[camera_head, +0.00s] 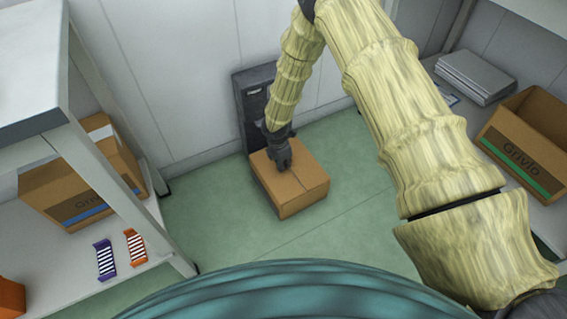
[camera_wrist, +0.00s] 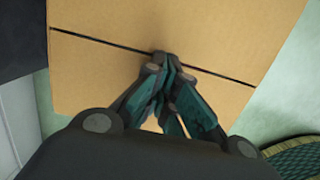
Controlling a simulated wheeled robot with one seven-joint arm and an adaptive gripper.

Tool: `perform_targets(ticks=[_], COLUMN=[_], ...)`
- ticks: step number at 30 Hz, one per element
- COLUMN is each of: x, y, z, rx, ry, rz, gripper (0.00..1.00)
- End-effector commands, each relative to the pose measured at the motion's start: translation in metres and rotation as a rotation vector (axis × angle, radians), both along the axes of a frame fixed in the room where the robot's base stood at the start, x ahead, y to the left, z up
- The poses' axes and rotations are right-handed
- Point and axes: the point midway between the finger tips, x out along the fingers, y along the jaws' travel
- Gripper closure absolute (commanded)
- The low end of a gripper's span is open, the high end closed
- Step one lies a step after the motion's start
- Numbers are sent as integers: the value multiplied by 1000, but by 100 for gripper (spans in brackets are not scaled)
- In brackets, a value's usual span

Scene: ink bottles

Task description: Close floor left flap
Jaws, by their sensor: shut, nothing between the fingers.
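The left flap (camera_head: 276,188) lies level with the other one, as far as I can see. My gripper (camera_head: 284,166) points down onto the box top, fingers together and empty. In the wrist view the fingertips (camera_wrist: 165,62) are at the seam, touching or just above the cardboard (camera_wrist: 200,30). The gripper hides part of the seam and of the top.
A black upright panel (camera_head: 252,95) stands behind the box. A left shelf holds a carton (camera_head: 75,190) and purple (camera_head: 105,259) and orange (camera_head: 135,247) striped items. A right shelf holds an open carton (camera_head: 530,140) and grey stacked sheets (camera_head: 475,75). Floor around the box is clear.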

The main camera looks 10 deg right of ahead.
Motion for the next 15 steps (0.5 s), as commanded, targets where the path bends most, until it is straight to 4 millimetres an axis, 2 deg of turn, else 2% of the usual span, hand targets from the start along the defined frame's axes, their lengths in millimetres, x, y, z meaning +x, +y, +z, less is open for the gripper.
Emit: perform_targets(ticks=[15], x=[-1], y=[0], z=[13], rx=[0], ry=[1], rz=[-1], gripper=[100])
